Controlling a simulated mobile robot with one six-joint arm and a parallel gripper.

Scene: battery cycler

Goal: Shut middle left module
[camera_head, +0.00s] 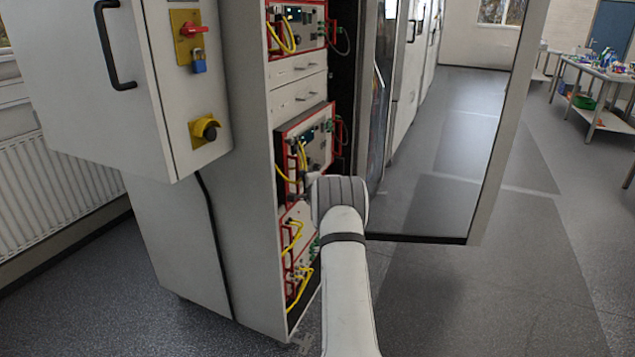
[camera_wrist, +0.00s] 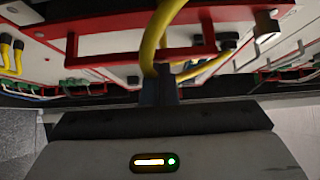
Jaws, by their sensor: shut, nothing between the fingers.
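The middle module (camera_head: 318,140) has a red frame, a grey front panel and yellow cables, and stands out of the cabinet front beyond the drawers above it. My gripper (camera_wrist: 159,88) is shut and empty, its dark fingertips pointing at the module's front. In the wrist view a red handle bar (camera_wrist: 190,52) and a thick yellow cable (camera_wrist: 150,45) are close to the fingertips; I cannot tell whether they touch. In the head view my wrist hides most of the gripper and the module's lower right part.
Another red-framed module (camera_head: 300,28) sits above, over two closed drawers (camera_head: 298,85). A lower module (camera_head: 297,245) with hanging yellow cables is below. The open cabinet door (camera_head: 490,130) stands to the right. A control box (camera_head: 130,90) is at left.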

